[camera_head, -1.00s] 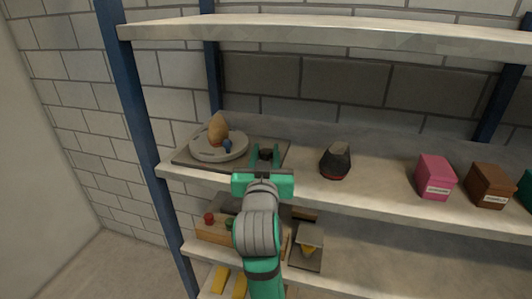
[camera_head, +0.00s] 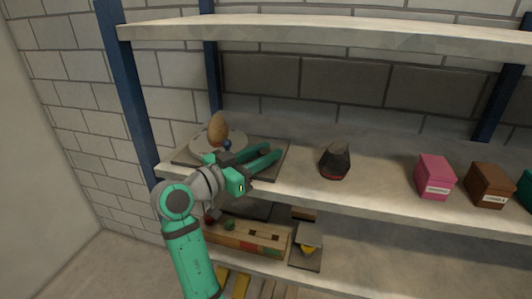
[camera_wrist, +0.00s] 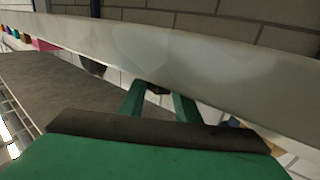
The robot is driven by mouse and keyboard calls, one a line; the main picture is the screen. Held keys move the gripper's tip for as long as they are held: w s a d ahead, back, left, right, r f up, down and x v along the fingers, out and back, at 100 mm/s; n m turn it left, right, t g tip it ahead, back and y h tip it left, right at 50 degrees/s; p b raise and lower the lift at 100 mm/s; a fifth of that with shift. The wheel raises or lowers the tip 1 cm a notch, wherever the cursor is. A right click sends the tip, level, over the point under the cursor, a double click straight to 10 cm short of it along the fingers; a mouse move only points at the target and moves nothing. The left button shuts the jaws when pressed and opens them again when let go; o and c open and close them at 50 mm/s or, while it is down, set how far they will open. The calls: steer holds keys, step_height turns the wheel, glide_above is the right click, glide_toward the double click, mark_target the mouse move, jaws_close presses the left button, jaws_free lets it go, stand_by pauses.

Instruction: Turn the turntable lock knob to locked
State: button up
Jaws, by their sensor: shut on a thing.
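The turntable (camera_head: 203,146) is a grey round disc on a dark flat base (camera_head: 184,158) at the left of the middle shelf. A brown egg-shaped object (camera_head: 218,127) stands on it, with a small blue ball-like part (camera_head: 227,145) at its front. My gripper (camera_head: 274,153) reaches over the right part of the base from the left, its fingers pointing right. In the wrist view a small dark knob (camera_wrist: 155,89) shows between my fingertips, and my gripper is shut on it. The head view hides most of the knob, so its lock position cannot be read.
A dark rock-like object (camera_head: 335,160) stands to the right on the same shelf. Pink (camera_head: 435,176) and brown (camera_head: 490,185) boxes stand farther right. A blue post (camera_head: 137,100) is at the left. A wooden box (camera_head: 250,240) lies on the shelf below.

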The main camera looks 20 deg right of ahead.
steer(key=shift+f+m+g+h, duration=0.1)
steer(key=shift+m+g+h, duration=0.2)
steer(key=shift+m+g, duration=0.3)
steer(key=o, duration=1)
steer(key=shift+o, duration=0.2)
steer(key=shift+g, duration=0.3)
steer(key=v, duration=1)
steer(key=shift+s+a, duration=0.2)
steer(key=shift+a, duration=0.05)
